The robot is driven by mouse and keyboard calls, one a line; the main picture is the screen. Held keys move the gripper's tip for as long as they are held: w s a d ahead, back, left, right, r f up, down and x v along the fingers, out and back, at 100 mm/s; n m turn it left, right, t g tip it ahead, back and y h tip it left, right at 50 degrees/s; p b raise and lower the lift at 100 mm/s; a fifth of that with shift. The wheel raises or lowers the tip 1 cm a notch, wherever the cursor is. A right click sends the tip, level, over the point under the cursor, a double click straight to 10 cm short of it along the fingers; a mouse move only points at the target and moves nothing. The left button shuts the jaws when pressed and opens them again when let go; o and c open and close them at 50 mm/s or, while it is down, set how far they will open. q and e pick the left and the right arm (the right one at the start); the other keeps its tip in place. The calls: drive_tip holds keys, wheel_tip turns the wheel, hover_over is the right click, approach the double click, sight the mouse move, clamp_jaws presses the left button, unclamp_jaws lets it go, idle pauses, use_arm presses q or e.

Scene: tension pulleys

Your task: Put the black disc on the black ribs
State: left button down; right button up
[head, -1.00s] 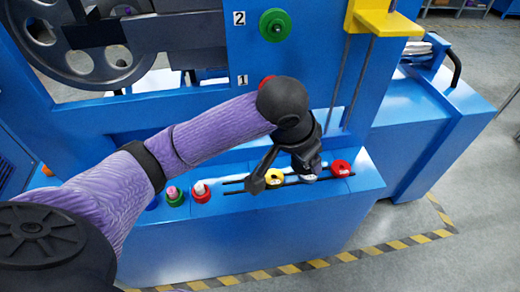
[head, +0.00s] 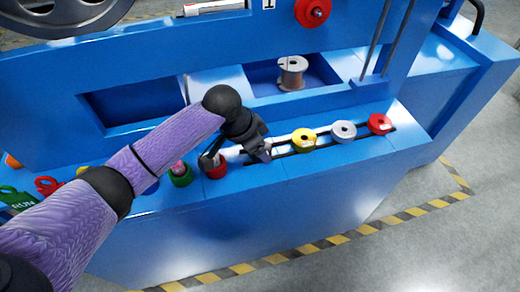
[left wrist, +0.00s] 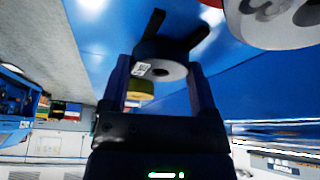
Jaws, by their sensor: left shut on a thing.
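The black disc (left wrist: 160,49) shows in the left wrist view as a dark round piece with a hole and a small white label. It sits between the fingers of my left gripper (head: 236,158), which is shut on it. In the head view the disc is hard to tell from the dark gripper. The black ribs (head: 284,150) run along the top of the blue ledge. Yellow (head: 304,138), silver (head: 343,131) and red (head: 379,124) discs sit along them. My gripper is over the left end of the ribs; I cannot tell whether the disc touches them. My right gripper is out of view.
A metal spool (head: 292,73) stands in the recess behind. A red knob (head: 312,12) is on the upright panel. The ledge front (head: 300,185) is clear.

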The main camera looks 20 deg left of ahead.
use_arm(q)
unclamp_jaws()
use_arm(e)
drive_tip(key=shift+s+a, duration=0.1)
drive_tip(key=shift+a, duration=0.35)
use_arm(q)
drive_tip(key=p+v, duration=0.7)
drive_tip(key=v, duration=0.5)
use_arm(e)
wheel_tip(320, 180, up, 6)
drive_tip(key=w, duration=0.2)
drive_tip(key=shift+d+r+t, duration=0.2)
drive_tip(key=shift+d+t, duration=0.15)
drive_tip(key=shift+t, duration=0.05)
use_arm(q)
drive_tip(key=shift+a+r, duration=0.1)
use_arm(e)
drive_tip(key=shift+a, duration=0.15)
